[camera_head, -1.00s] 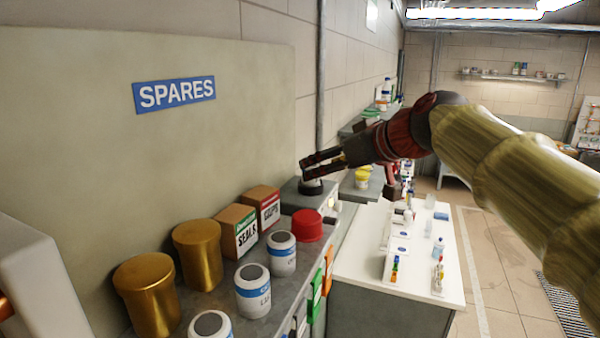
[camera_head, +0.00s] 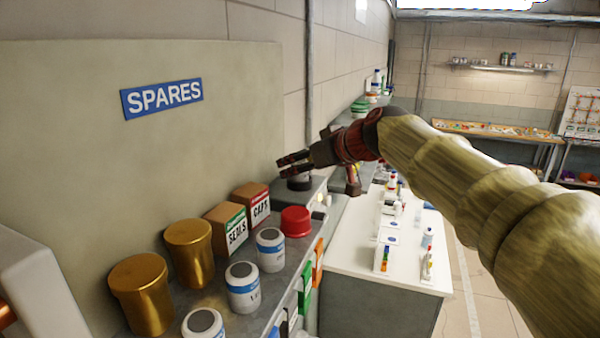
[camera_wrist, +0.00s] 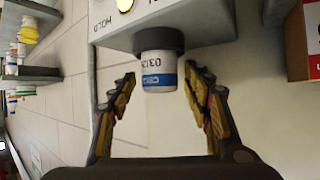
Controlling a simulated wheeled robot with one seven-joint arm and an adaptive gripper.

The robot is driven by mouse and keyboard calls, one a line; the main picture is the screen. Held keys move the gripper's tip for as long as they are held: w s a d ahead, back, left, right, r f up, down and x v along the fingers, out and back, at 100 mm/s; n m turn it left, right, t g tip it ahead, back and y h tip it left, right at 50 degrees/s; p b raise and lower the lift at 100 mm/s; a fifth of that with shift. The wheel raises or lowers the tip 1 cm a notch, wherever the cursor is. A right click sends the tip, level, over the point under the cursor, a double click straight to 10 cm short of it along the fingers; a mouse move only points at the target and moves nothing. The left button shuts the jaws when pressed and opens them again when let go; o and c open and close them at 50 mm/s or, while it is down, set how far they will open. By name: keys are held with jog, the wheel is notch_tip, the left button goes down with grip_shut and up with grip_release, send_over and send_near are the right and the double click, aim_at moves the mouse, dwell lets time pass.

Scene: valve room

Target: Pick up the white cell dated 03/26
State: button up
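A white cell (camera_wrist: 158,72) with a blue band and a printed date shows in the wrist view. The date reads 03/2 and its last digit is unclear. One end of the cell sits in a dark round holder (camera_wrist: 158,40) on a grey box (camera_wrist: 205,25) marked HOLD. My gripper (camera_wrist: 160,76) is open, with a finger on each side of the cell's free end and a visible gap at both sides. In the head view my gripper (camera_head: 283,166) is at the grey box (camera_head: 312,188) and hides part of the cell.
Several white jars (camera_head: 243,287) with blue bands stand on the spares shelf, with gold cans (camera_head: 190,252), a red lid (camera_head: 295,221) and the SEALS (camera_head: 227,228) and CAPS (camera_head: 252,203) boxes. A white table (camera_head: 350,262) with small items is to the right.

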jog(key=c, duration=1)
jog(key=shift+c, duration=0.4)
